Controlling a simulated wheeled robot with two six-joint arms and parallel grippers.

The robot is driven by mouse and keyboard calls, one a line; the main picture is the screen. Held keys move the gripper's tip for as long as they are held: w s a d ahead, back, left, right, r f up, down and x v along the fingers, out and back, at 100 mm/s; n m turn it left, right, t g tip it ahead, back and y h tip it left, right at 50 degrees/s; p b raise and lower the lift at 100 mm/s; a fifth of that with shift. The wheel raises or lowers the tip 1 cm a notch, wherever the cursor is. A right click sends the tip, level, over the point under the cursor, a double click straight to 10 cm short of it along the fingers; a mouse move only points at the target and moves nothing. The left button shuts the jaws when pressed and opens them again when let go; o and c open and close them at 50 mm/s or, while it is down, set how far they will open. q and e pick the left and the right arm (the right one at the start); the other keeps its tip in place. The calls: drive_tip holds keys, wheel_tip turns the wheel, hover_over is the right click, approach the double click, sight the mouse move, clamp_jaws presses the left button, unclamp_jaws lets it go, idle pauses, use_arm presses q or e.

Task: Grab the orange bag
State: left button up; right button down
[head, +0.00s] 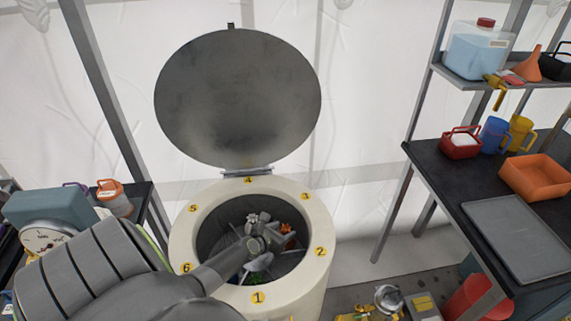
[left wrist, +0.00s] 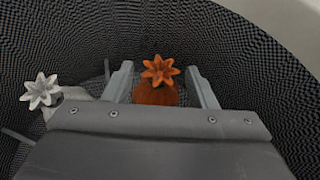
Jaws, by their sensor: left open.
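The orange bag (head: 287,229), with a star-shaped tied top, lies inside the round cream drum (head: 181,238). In the left wrist view the orange bag (left wrist: 159,94) sits between my two finger ends, its lower part hidden by the gripper body. My left gripper (head: 280,241) reaches down into the drum and is open, with one finger on each side of the bag (left wrist: 159,72). I cannot tell whether either finger touches it. My right gripper is not in view.
A white bag (left wrist: 41,91) lies left of my gripper, and a green bag (head: 260,262) lies near the drum's front wall. The drum's round grey lid (head: 238,98) stands open behind. A dark table (head: 440,180) with containers stands at the right.

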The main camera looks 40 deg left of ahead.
use_arm(q)
drive_tip(key=shift+c, duration=0.6)
clamp_jaws()
drive_tip(key=shift+r, duration=0.2)
